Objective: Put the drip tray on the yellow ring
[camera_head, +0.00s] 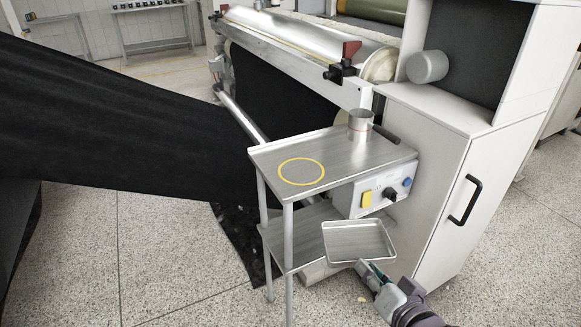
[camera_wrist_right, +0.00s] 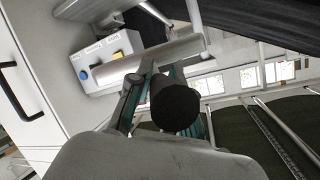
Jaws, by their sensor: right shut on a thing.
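The drip tray (camera_head: 357,241) is a shallow silver metal tray with a raised rim. My right gripper (camera_head: 368,268) is shut on its near edge and holds it in front of the steel stand, lower than the stand's top. In the right wrist view the gripper (camera_wrist_right: 150,75) has its fingers at the tray (camera_wrist_right: 165,52), which shows as a narrow pale band. The yellow ring (camera_head: 301,171) is a thin outline on the left part of the steel top, with nothing on it. My left gripper is not in view.
The steel stand (camera_head: 345,157) carries a metal cup (camera_head: 360,124) at its back right. A control box (camera_head: 378,193) hangs under its right side, and a lower shelf (camera_head: 290,245) lies below. A white cabinet (camera_head: 430,170) stands close on the right; black sheet (camera_head: 120,125) spreads on the left.

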